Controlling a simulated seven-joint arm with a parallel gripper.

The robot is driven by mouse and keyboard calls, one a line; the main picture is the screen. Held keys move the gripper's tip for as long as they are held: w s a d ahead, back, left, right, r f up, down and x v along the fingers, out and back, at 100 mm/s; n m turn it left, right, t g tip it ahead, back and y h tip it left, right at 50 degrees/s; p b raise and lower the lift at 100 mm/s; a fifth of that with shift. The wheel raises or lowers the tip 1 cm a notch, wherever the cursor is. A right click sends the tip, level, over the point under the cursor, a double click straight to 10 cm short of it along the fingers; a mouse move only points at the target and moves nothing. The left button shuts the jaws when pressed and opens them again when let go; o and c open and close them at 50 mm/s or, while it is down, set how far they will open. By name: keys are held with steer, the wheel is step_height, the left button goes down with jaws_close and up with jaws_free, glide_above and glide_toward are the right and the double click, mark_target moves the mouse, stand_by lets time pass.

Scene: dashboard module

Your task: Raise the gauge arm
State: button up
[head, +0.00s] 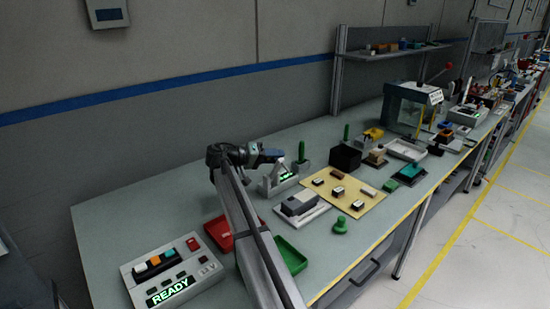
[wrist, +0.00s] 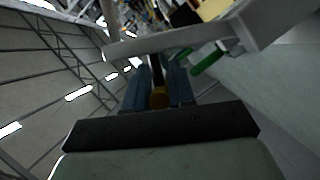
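The gauge fixture (head: 279,183) is a pale grey stand with a lit green display, on the bench near its middle. A pale grey bar, apparently the gauge arm (wrist: 180,41), crosses the wrist view just past my fingertips. Its green cylindrical end piece (wrist: 209,60) shows to the right of the fingers. My gripper (head: 281,156) is just above the fixture, pointing right and roughly level. In the wrist view its two blue-grey fingers (wrist: 158,72) stand apart with a gap between them. I cannot tell whether they touch the bar.
A black box (head: 345,158) and a tan board (head: 346,190) with small blocks lie further right. A control panel reading READY (head: 172,275) and a red tray (head: 219,233) are at left front.

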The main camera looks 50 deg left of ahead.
steer(key=o, duration=0.3)
steer(key=v, duration=1.4)
stand_by(0.4)
